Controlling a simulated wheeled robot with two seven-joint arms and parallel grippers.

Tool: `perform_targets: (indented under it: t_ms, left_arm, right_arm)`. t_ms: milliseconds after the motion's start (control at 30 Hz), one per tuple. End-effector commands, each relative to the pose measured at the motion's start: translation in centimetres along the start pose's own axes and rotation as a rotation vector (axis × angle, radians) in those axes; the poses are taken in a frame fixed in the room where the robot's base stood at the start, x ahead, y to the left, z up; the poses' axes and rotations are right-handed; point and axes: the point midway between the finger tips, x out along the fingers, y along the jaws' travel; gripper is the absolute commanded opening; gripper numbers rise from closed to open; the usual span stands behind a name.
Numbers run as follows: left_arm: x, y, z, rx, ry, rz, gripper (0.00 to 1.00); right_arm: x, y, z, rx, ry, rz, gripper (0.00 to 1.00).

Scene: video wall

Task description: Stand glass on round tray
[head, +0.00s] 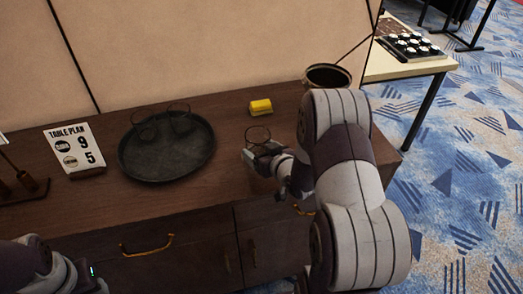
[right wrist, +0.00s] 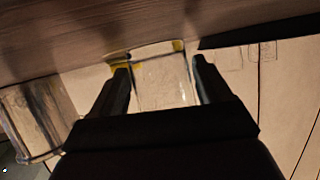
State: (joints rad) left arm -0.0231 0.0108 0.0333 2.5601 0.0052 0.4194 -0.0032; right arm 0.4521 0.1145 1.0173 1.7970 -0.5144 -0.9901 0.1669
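A clear glass (head: 258,134) is upright at my right gripper, right of the round tray. My right gripper (head: 262,156) has a finger close against each side of it and looks shut on it. In the right wrist view the glass (right wrist: 162,80) fills the space between the fingertips. Whether its base touches the cabinet top is hard to tell. The dark round tray (head: 165,172) lies on the cabinet, with two clear glasses (head: 146,131) (head: 181,120) standing toward its back. Its front part is bare. My left gripper is out of view; part of that arm shows at lower left.
A yellow block (head: 261,107) lies behind the held glass. A dark bucket (head: 328,77) stands at the back right. A table plan sign (head: 77,148) stands left of the tray. The wooden top (head: 225,150) is clear between tray and gripper.

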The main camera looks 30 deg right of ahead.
Motion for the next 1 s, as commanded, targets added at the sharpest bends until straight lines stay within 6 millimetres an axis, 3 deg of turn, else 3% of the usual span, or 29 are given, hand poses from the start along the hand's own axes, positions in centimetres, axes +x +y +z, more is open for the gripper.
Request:
perform_targets:
  t_ms: [367,433,567,800,1000]
  left_arm:
    - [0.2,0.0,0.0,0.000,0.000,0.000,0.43]
    - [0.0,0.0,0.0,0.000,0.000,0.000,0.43]
    - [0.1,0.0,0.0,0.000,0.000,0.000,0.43]
    - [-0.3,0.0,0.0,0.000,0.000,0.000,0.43]
    - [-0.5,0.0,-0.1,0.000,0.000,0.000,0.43]
  right_arm:
    - [0.0,0.0,0.0,0.000,0.001,0.000,0.96]
    - [-0.8,0.0,-0.1,0.000,0.000,0.001,0.96]
    - [-3.2,0.0,0.2,0.002,0.000,0.002,0.96]
    - [-9.7,-0.1,0.5,0.002,0.001,0.005,0.96]
    - [-12.3,-0.3,0.6,-0.003,-0.007,0.003,0.96]
